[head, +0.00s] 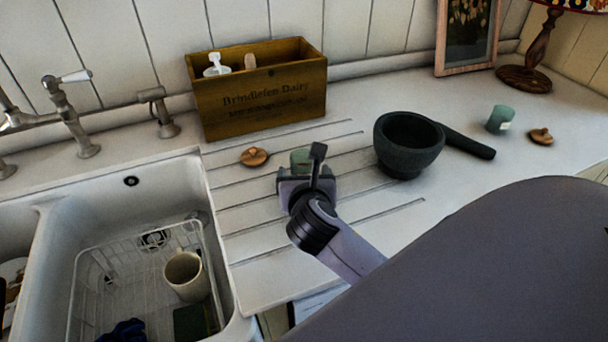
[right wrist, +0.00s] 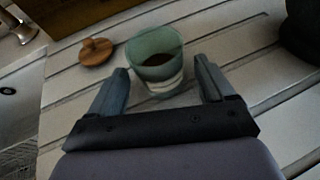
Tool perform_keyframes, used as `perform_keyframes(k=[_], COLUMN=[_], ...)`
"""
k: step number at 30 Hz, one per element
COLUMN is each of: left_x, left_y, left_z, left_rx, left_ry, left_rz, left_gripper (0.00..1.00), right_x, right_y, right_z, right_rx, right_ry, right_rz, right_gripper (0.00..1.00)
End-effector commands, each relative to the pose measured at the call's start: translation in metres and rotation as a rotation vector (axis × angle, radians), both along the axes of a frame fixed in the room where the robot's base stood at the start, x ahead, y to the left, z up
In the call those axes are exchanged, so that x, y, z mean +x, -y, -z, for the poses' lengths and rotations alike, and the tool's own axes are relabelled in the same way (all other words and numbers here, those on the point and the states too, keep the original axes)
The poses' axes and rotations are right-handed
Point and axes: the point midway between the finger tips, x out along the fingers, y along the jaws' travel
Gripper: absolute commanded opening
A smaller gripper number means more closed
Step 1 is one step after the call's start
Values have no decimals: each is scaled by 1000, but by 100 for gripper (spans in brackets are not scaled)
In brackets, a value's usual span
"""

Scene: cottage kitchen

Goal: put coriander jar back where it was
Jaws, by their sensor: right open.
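A small green glass jar (head: 301,158) with dark contents and a pale label stands upright on the grooved drainboard; it also shows in the right wrist view (right wrist: 156,47). Its mouth is open, and a round wooden lid (head: 254,156) lies to its left. My right gripper (head: 306,180) is open, with its fingers on either side of the near part of the jar in the right wrist view. I cannot tell whether they touch it. A second green jar (head: 500,119) stands at the right with a wooden lid (head: 541,136) beside it. Neither label can be read. My left gripper is out of view.
A dark mortar (head: 409,145) with a pestle (head: 466,142) stands right of my gripper. A wooden crate (head: 262,91) holding utensils is behind. The sink (head: 53,219) with a wire rack and a mug (head: 187,276) is at left. A lamp and a picture frame (head: 467,36) stand at the back right.

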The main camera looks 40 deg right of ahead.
Motion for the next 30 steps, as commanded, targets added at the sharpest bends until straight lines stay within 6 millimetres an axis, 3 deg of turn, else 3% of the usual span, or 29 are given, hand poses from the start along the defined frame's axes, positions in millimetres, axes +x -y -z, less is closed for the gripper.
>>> perform_keyframes(k=[16,30], left_x=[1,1], left_y=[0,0], left_z=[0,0], left_rx=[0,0], left_ry=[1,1], left_rz=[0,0], left_gripper=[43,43], right_x=[-80,-91], right_y=[-49,-55], right_z=[-37,-43], right_rx=[3,0], right_ry=[-3,-2], right_rz=[-3,0], right_gripper=[82,82])
